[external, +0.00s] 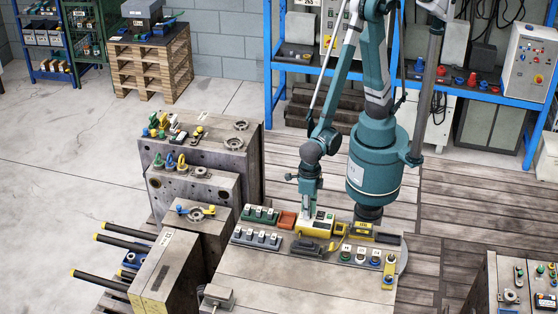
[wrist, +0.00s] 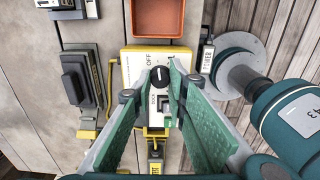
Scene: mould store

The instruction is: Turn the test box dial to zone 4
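The test box (external: 316,229) is a yellow box with a pale top face, standing on the bench among other small devices. In the wrist view the test box (wrist: 134,68) carries a round black dial (wrist: 160,76) with a white mark and the printed word OFF near it. The zone numbers are too small or hidden to read. My gripper (wrist: 158,92) has its green-padded fingers spread apart, with the dial just beyond the tips, between their lines. It seems to hold nothing. In the external view my gripper (external: 308,211) points down just over the box; contact cannot be told.
An orange-red tray (wrist: 158,18) adjoins the box. Several small switch blocks (external: 257,237) crowd the bench's back edge. The bench front (external: 290,285) is mostly clear.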

